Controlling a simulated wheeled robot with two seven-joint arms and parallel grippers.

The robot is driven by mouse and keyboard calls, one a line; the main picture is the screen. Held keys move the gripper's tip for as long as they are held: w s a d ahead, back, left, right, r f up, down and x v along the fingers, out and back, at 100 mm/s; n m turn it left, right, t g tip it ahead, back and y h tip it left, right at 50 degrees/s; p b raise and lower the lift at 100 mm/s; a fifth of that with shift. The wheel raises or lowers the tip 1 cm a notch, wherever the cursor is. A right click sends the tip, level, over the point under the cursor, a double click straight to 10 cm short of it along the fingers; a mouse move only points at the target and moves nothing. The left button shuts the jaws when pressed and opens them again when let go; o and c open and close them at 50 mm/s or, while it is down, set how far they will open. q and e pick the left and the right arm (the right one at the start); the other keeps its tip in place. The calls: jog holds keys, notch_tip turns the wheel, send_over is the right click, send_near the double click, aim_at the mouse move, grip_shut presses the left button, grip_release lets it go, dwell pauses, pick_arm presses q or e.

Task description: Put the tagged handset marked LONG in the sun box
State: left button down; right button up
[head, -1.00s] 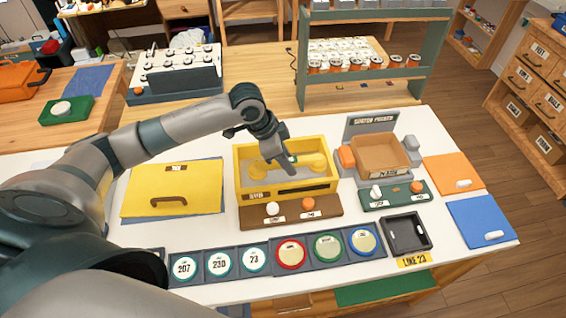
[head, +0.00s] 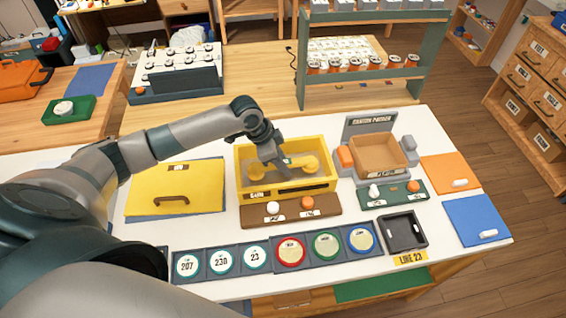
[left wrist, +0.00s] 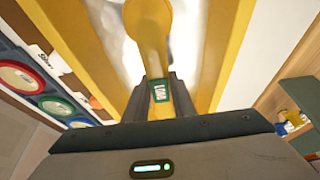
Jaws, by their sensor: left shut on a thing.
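A yellow handset (head: 311,163) lies low inside the open yellow box (head: 243,186), whose front label appears to read SUN. My left gripper (head: 286,171) reaches down into the box and is shut on the handset's middle. In the left wrist view, the handset (left wrist: 150,40) runs up from between the two dark fingers (left wrist: 157,105), one round end showing. A small green tag (left wrist: 159,91) with white letters, which look like LONG, sits on it at the fingers. The fingers hide part of the handset. My right gripper is not in view.
A brown panel (head: 290,217) with a white and an orange knob is in front of the box. A yellow lid (head: 175,188) lies left of it. A scale-like stand with a brown tray (head: 380,157) is at the right. Round dials line the front.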

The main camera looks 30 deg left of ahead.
pick_arm(q)
jog(key=shift+f, duration=0.4)
jog(key=shift+f, duration=0.15)
jog(key=c, duration=1.5)
grip_release()
jog(key=shift+r, duration=0.2)
jog(key=shift+s+a+r, duration=0.1)
jog(key=shift+a+r, duration=0.15)
jog(key=shift+r, duration=0.25)
jog(key=b+v, duration=0.2)
jog(key=v, duration=0.7)
jog(key=shift+s+r+b, duration=0.1)
jog(key=shift+r+b, duration=0.1)
jog(key=shift+b, duration=0.2)
jog(key=shift+s+a+r, duration=0.15)
jog(key=shift+s+r, duration=0.05)
jog(key=shift+r, duration=0.45)
